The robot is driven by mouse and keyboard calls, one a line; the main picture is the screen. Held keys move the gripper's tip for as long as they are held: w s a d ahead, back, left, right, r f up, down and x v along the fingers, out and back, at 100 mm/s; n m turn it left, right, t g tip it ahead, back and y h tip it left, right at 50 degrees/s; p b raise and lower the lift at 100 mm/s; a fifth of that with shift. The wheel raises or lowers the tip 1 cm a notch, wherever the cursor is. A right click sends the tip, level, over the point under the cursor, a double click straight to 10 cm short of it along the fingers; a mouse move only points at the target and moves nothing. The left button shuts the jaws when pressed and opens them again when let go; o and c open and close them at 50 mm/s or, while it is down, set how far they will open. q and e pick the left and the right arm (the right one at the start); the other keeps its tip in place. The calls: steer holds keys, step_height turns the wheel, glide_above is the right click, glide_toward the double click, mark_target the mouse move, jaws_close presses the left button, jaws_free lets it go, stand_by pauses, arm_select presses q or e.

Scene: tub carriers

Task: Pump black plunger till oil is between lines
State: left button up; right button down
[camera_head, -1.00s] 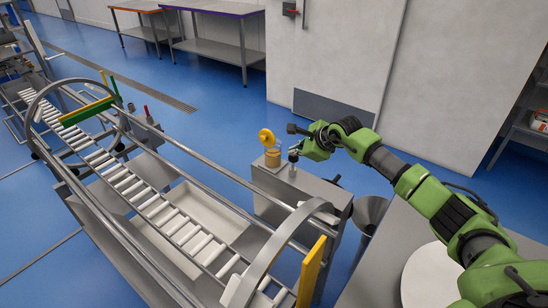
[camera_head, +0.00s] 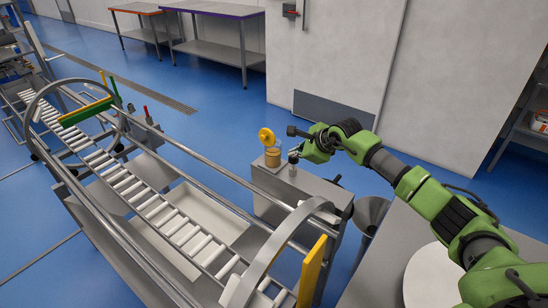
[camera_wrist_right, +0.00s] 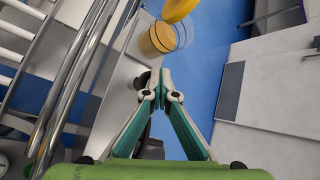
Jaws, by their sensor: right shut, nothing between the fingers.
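A clear jar of amber oil (camera_head: 273,158) with a yellow lid tilted open (camera_head: 266,137) stands on the grey metal cabinet. The jar also shows in the right wrist view (camera_wrist_right: 160,41); its lines are too small to read. The black plunger (camera_head: 293,157) stands upright just right of the jar. My right gripper (camera_head: 297,150) is shut and empty over the plunger's top; I cannot tell whether they touch. In the right wrist view its closed fingertips (camera_wrist_right: 162,80) partly cover a dark round part, likely the plunger. My left gripper is out of view.
A roller conveyor (camera_head: 165,215) with metal rails and a curved hoop runs along the left of the cabinet (camera_head: 310,188). A grey funnel-shaped bin (camera_head: 370,212) stands right of it. A pale wall (camera_head: 330,60) is behind; blue floor lies open between.

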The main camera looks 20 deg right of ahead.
mark_target(295, 160)
steer(key=shift+s+f+b, duration=0.1)
steer(key=shift+f+b, duration=0.4)
steer(key=shift+f, duration=0.25)
steer(key=shift+r, duration=0.1)
stand_by(0.3)
steer(key=shift+r+p, duration=0.65)
steer(key=shift+r, duration=0.55)
step_height(295, 160, up, 6)
steer(key=p, duration=0.2)
steer(key=shift+p, duration=0.35)
steer(key=shift+r, duration=0.1)
